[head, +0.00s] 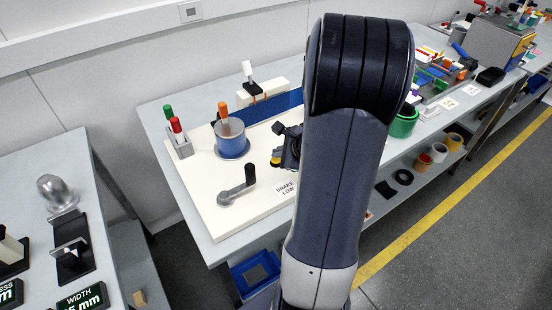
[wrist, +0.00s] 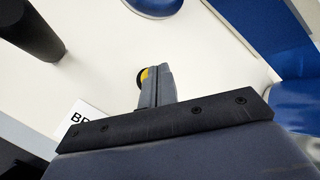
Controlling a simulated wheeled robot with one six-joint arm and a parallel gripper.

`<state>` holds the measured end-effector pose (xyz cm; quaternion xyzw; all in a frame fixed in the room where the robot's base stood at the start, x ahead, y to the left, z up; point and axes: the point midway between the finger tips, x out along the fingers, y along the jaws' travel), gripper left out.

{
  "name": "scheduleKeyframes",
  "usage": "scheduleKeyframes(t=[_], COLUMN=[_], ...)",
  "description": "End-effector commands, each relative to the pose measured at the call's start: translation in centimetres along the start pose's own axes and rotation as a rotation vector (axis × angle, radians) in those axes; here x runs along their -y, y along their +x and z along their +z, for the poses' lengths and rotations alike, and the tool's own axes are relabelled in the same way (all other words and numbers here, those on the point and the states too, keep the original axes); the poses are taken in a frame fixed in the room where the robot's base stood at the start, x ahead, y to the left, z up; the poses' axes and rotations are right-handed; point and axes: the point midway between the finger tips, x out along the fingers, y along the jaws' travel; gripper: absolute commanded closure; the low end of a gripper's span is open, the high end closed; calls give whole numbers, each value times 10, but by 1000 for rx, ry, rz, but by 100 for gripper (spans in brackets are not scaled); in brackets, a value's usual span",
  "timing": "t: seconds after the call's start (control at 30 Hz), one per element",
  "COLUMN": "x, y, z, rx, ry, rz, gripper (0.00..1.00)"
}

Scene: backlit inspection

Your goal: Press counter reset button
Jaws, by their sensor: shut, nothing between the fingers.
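A small yellow round piece with a dark rim, which looks like a button (head: 276,161), is on the cream panel beside my gripper. It also shows in the wrist view as a yellow and dark edge (wrist: 145,77), mostly hidden behind the fingers. I cannot read any label naming it as the counter reset. My gripper (head: 284,154) is shut and empty, low over the panel, partly hidden by my arm in the head view. In the wrist view its closed fingers (wrist: 158,83) overlap the yellow piece. I cannot tell whether they touch it.
The cream panel (head: 222,209) also bears a dark crank (head: 238,187), a blue drum (head: 231,142) with an orange knob, and a label reading "BRAKE LOW" (head: 285,188). Red and green handles (head: 176,130) stand at its left. A green ring (head: 405,122) lies right of my arm.

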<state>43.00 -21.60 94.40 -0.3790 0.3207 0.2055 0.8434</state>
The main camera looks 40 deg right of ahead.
Motion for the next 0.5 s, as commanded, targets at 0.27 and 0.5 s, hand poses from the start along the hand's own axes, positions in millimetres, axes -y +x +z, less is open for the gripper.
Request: scheduleKeyframes(t=[0.27, 0.5], x=[-2, -3], y=[2, 4], z=[-2, -3], rx=[0, 0], ry=[0, 0], rz=[0, 0], gripper=[100, 100])
